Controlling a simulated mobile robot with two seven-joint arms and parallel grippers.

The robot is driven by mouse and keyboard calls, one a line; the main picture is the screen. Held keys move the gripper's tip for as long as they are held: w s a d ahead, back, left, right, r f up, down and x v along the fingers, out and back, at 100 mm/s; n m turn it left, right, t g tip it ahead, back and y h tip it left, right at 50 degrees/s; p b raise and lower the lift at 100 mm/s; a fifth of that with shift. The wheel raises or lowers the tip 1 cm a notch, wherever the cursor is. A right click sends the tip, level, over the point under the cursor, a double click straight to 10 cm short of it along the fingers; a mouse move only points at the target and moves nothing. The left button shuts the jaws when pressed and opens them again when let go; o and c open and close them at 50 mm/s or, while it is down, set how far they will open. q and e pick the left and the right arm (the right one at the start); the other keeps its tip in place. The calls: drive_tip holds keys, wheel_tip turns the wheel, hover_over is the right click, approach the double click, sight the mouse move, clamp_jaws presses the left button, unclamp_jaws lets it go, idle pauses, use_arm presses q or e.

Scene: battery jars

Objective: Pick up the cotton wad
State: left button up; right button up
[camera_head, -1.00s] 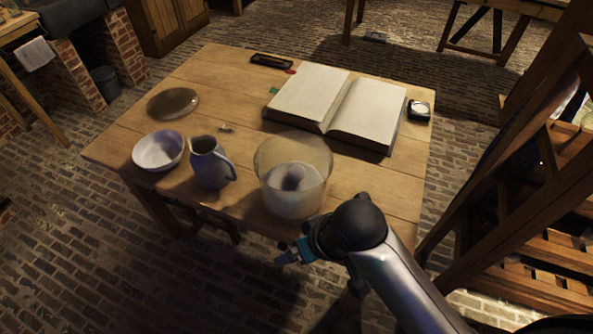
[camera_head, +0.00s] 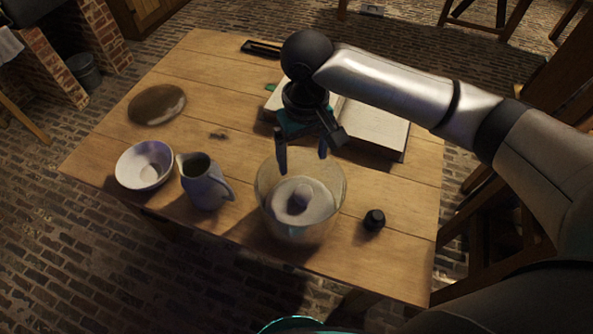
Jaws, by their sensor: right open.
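I cannot make out the cotton wad for certain. A small, flat, dark-looking scrap (camera_head: 218,135) lies on the table behind the jug; I cannot tell whether it is the wad. My right gripper (camera_head: 302,157) is open and empty, pointing down. Its fingertips appear over the far rim of the glass jar (camera_head: 335,205). The jar holds a pale ring-shaped mass (camera_head: 287,212) with a rounded greyish lump (camera_head: 300,197) in its middle. My left gripper is not in view.
A grey jug (camera_head: 205,187) and a white bowl (camera_head: 145,165) stand left of the jar. A round dark plate (camera_head: 157,104) lies farther back. An open book (camera_head: 380,130) is partly behind my right arm. A small black object (camera_head: 374,220) stands right of the jar.

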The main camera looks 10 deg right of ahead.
drive_tip(key=b, duration=0.2)
hover_over(303, 191)
drive_tip(key=s, duration=0.1)
wheel_tip(303, 191, down, 7)
wheel_tip(303, 191, down, 2)
drive_tip(key=shift+w+f, duration=0.1)
drive_tip(key=shift+f+b, duration=0.3)
drive_tip(key=shift+f, duration=0.2)
drive_tip(key=f, duration=0.1)
drive_tip(key=f+b, duration=0.1)
drive_tip(key=f, duration=0.1)
drive_tip(key=shift+w+f, duration=0.3)
drive_tip(key=shift+w, duration=0.1)
drive_tip(key=shift+f+b, duration=0.35)
drive_tip(key=shift+f, duration=0.2)
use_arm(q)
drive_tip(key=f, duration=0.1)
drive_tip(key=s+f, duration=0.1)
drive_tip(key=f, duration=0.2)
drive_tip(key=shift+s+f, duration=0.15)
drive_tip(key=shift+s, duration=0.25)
use_arm(e)
drive_tip(key=shift+c, duration=0.2)
